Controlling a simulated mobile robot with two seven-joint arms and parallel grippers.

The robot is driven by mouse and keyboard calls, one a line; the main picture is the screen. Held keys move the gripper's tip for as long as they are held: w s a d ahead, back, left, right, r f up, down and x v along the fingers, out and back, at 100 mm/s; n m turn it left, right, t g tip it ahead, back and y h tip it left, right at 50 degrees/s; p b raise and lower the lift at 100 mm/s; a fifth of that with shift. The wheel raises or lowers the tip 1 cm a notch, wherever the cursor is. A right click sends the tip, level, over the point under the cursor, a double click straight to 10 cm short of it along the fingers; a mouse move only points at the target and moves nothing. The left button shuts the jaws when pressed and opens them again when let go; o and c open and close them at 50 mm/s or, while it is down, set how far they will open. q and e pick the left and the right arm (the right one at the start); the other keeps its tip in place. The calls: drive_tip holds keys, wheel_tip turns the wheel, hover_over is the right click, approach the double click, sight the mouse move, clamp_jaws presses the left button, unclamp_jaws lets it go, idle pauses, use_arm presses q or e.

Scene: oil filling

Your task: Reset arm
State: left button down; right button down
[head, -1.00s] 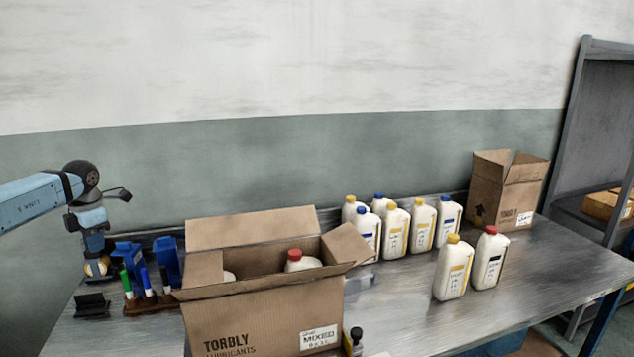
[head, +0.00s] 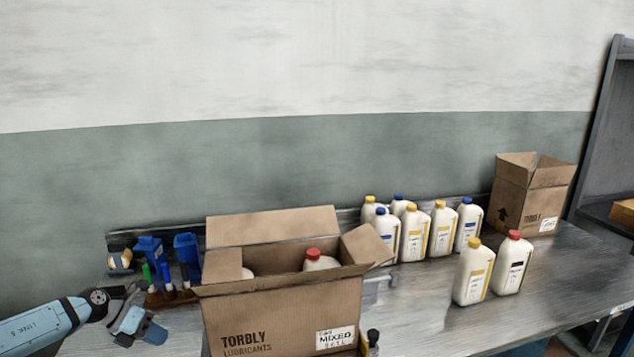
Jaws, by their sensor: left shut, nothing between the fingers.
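My left gripper (head: 138,322) is at the lower left, at the end of my blue arm, in front of the marker rack (head: 170,297) and left of the large open carton (head: 275,315). It is shut and holds nothing; its fingertips are small and hard to make out. My right gripper is out of view. The carton is marked TORBLY LUBRICANTS and MIXED. A red-capped bottle (head: 319,261) shows inside it, and part of another pale bottle shows beside that one.
Several white bottles with yellow or blue caps (head: 414,232) stand at the back. A yellow-capped bottle (head: 473,274) and a red-capped bottle (head: 512,264) stand in front. A smaller open carton (head: 530,197) is at the right. The bench (head: 420,320) is clear at the front right.

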use_arm(q)
drive_tip(key=s+d+f+n+t, duration=0.2)
drive_tip(key=s+n, duration=0.1)
drive_tip(key=s+d+f+n+t+h, duration=0.1)
drive_tip(key=s+d+f+n+t, duration=0.1)
drive_tip(key=s+n, duration=0.1)
drive_tip(key=s+d+f+n+t+h, duration=0.1)
drive_tip(key=s+d+f+n+t, duration=0.1)
drive_tip(key=s+n, duration=0.1)
drive_tip(key=shift+s+f+n, duration=0.2)
drive_tip(key=shift+s+n, duration=0.2)
drive_tip(key=s+a+f+n+y, duration=0.2)
drive_tip(key=s+n+y, duration=0.1)
drive_tip(key=s+n, duration=0.35)
drive_tip(key=s+a+f+n+y, duration=0.3)
drive_tip(key=s+n, duration=0.2)
drive_tip(key=s, duration=0.3)
drive_tip(key=s+a+f+n+y, duration=0.25)
drive_tip(key=s+n, duration=0.25)
drive_tip(key=s, duration=0.3)
drive_tip(key=d+f+n+t, duration=0.2)
drive_tip(key=d+n, duration=0.7)
drive_tip(key=d, duration=1.4)
wheel_tip(320, 180, up, 9)
drive_tip(key=p, duration=0.8)
drive_tip(key=shift+s+d+h, duration=0.2)
drive_tip(key=shift+s+h, duration=0.2)
drive_tip(key=shift+h, duration=0.05)
